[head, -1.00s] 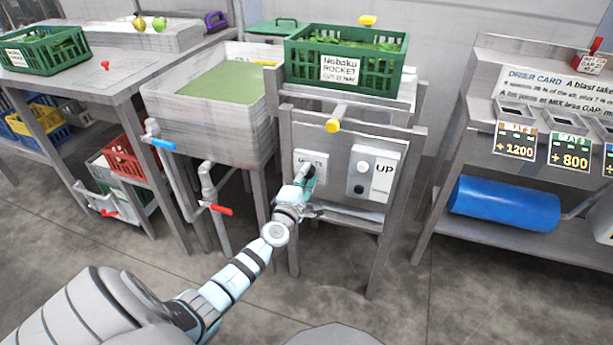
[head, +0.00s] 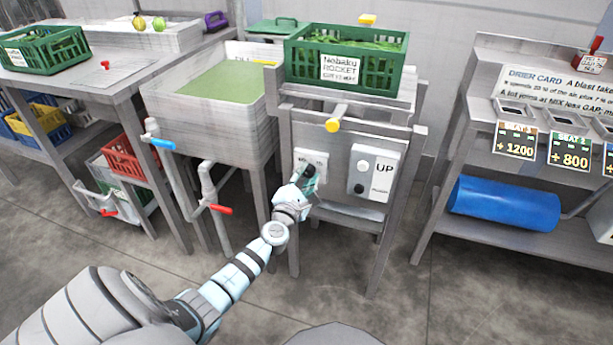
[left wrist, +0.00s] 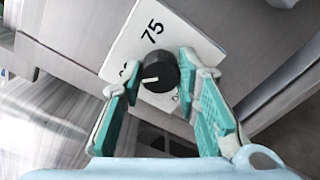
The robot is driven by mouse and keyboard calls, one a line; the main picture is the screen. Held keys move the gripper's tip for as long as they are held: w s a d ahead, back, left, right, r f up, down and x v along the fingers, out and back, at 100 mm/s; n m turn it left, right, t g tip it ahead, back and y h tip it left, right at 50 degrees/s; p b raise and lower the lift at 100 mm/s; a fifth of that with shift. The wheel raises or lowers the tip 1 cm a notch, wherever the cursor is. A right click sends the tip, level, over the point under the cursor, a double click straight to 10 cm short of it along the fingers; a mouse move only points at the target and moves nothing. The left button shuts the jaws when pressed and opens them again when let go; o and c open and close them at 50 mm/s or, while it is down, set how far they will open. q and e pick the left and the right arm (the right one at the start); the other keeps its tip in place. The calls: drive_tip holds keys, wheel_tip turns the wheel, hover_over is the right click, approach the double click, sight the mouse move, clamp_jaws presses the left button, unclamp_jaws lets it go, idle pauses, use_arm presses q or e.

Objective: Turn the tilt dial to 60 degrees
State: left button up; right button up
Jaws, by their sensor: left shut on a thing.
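The tilt dial (left wrist: 160,70) is a round black knob on a white plate (left wrist: 128,42) in the left wrist view. Its short white mark points left and slightly down, toward a figure partly hidden by a finger; "75" is readable above. My left gripper (left wrist: 161,73) is shut on the dial, with a teal-padded finger on each side. In the head view, my left gripper (head: 305,182) covers much of the dial plate (head: 310,160) on the stand's front. My right gripper is not in view.
A switch box (head: 374,172) marked "UP" sits right beside the plate. A yellow-tipped lever (head: 332,125) sticks out above. A green crate of leaves (head: 377,68) stands on top. A sink basin (head: 215,130) with a red-handled valve (head: 221,209) is at left.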

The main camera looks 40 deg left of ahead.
use_arm(q)
drive_tip(key=o, duration=1.2)
drive_tip(key=shift+s, duration=0.1)
drive_tip(key=v, duration=1.2)
